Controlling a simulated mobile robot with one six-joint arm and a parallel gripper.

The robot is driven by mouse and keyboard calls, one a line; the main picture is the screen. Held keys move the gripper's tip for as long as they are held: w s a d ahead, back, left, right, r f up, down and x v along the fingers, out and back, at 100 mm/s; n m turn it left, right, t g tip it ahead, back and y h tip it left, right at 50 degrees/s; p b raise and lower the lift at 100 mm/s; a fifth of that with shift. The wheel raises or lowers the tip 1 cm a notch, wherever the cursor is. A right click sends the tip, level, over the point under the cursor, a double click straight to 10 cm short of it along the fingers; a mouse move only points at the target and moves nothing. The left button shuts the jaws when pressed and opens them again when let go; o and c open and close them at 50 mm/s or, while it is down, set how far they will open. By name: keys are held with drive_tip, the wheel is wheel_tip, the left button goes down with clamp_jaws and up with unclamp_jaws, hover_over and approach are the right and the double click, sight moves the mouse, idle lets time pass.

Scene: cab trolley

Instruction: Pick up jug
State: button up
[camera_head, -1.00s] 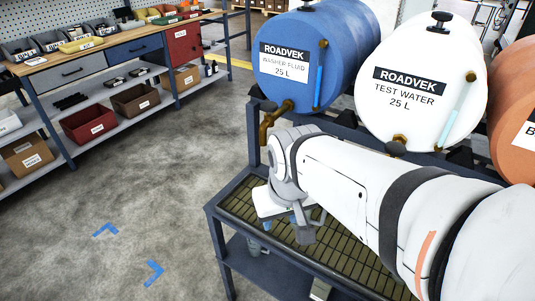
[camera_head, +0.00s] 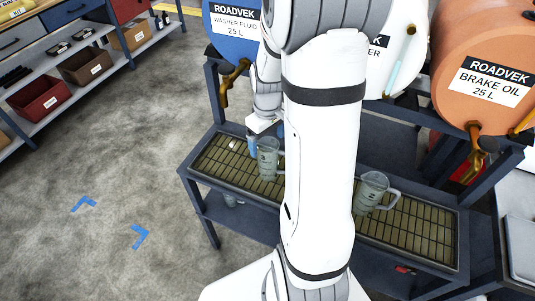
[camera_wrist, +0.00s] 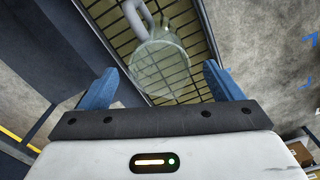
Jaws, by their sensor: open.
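A clear grey-green jug (camera_head: 268,160) stands upright on the slatted drip tray (camera_head: 215,163), left of my arm. A second similar jug (camera_head: 371,194), with its handle to the right, stands on the tray right of my arm. My gripper (camera_head: 264,138) is beside the left jug, with its blue fingers open and partly hidden by the arm and jug. In the wrist view, a see-through jug (camera_wrist: 158,68) with its handle at the top lies in line with the gap between the open fingers (camera_wrist: 160,80). I cannot tell how far the fingers reach along it.
Above the tray are the blue washer fluid drum (camera_head: 228,30), the white test water drum (camera_head: 412,55), and the orange brake oil drum (camera_head: 470,45). Brass taps (camera_head: 232,80) hang down near the jugs. Open floor (camera_head: 120,180) lies left of the trolley.

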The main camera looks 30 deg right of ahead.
sight(274, 162)
drive_tip(key=f, duration=0.4)
drive_tip(key=f+p, duration=0.1)
drive_tip(key=f, duration=0.2)
drive_tip(key=shift+s+d+f, duration=0.1)
drive_tip(key=shift+s, duration=0.15)
drive_tip(key=shift+c, duration=0.5)
drive_tip(key=c, duration=1)
drive_tip(key=shift+c, duration=0.2)
